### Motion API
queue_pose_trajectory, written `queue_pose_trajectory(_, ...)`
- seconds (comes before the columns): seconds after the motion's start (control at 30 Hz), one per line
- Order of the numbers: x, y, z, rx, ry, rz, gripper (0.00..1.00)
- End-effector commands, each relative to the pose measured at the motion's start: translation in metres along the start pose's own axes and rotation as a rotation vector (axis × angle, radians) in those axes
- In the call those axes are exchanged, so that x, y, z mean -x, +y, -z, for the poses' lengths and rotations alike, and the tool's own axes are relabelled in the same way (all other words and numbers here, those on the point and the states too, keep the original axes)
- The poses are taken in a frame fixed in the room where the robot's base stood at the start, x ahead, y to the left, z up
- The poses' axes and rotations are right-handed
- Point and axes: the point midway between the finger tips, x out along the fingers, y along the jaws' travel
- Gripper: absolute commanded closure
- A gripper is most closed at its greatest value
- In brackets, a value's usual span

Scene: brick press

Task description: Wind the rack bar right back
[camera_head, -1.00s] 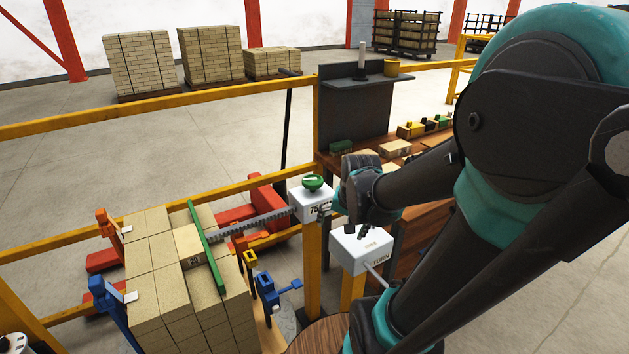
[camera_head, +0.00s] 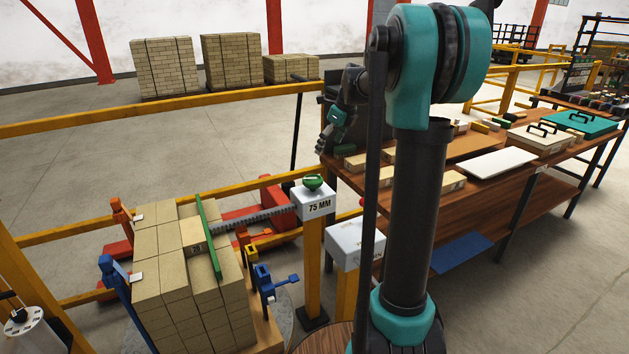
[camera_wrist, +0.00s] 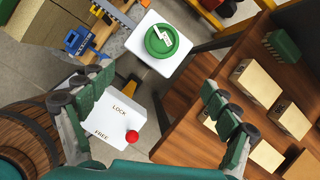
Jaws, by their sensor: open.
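The grey toothed rack bar (camera_head: 255,219) runs from the white "75 MM" box (camera_head: 319,204) to a green crossbar (camera_head: 208,237) lying on the brick stack. In the wrist view a short piece of the rack bar (camera_wrist: 116,15) shows at the top. A round green knob (camera_head: 313,182) sits on that box; in the wrist view the knob (camera_wrist: 165,40) carries a white mark. A second white box (camera_wrist: 115,120) reads LOCK and FREE and bears a red ball knob (camera_wrist: 132,137). My gripper (camera_wrist: 155,95) is open and empty, above and apart from both boxes.
Pale brick stack (camera_head: 180,290) stands at left with orange and blue clamps (camera_head: 265,283) around it. A yellow rail (camera_head: 160,111) runs behind. A wooden bench (camera_head: 455,215) with blocks and cases stands at right. A barrel (camera_wrist: 25,140) shows in the wrist view.

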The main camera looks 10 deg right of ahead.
Motion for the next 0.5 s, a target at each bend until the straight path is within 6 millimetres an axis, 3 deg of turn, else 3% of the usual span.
queue_pose_trajectory(0.27, -0.013, -0.006, -0.007, -0.068, -0.004, -0.007, 0.11)
queue_pose_trajectory(0.5, -0.057, -0.006, -0.006, -0.067, -0.004, -0.006, 0.11)
